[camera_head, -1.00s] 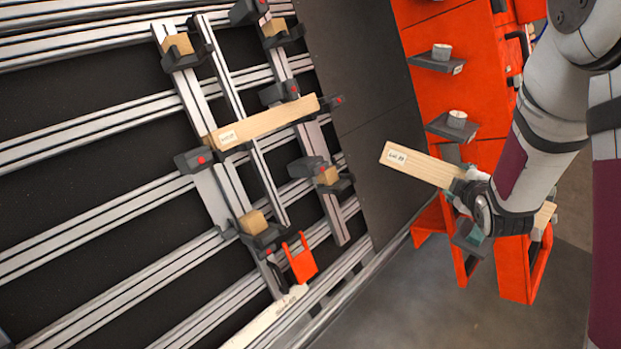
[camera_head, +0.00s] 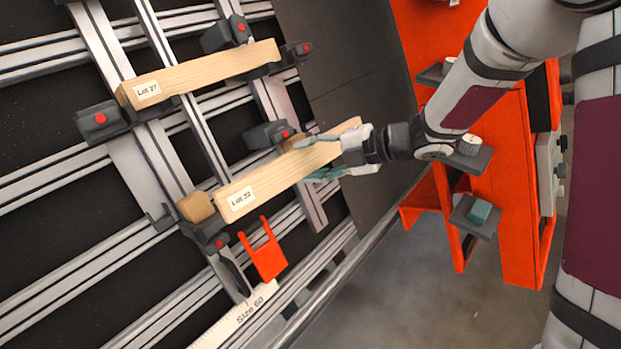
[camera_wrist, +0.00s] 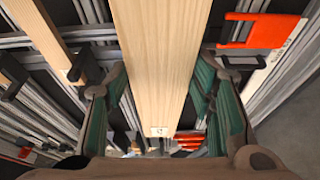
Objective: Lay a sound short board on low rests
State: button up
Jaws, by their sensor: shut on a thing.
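My gripper (camera_head: 335,160) is shut on a pale short board (camera_head: 275,180) labelled Lot 32, near its right end. The board lies slantwise in front of the lower pair of rests. Its left end is beside the left wooden rest block (camera_head: 196,207), and its right part partly hides the right rest block (camera_head: 292,142). I cannot tell whether it touches them. The wrist view shows the board (camera_wrist: 155,60) running between my teal finger pads (camera_wrist: 158,105), with a small label. Its visible faces show no clear damage.
A second board (camera_head: 205,72), labelled Lot 27, lies across the upper rests. Dark clamps with red buttons (camera_head: 100,118) stand by the rests. An orange bracket (camera_head: 265,252) and a Size 60 strip (camera_head: 235,318) are below. An orange cabinet with shelves (camera_head: 470,155) stands right.

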aim_at(310, 164)
jog(key=shift+s+a+f+n+g+b, duration=0.15)
jog(key=shift+s+f+n+g+b, duration=0.15)
jog(key=shift+s+f+n+g, duration=0.2)
jog(key=shift+w+a+f+b, duration=0.45)
jog(key=shift+w+a+b, duration=0.1)
jog(key=shift+a, duration=0.15)
jog(key=shift+w+a+f+b, duration=0.4)
jog(key=shift+w+a+b, duration=0.1)
jog(key=shift+a, duration=0.15)
jog(key=shift+d, duration=0.15)
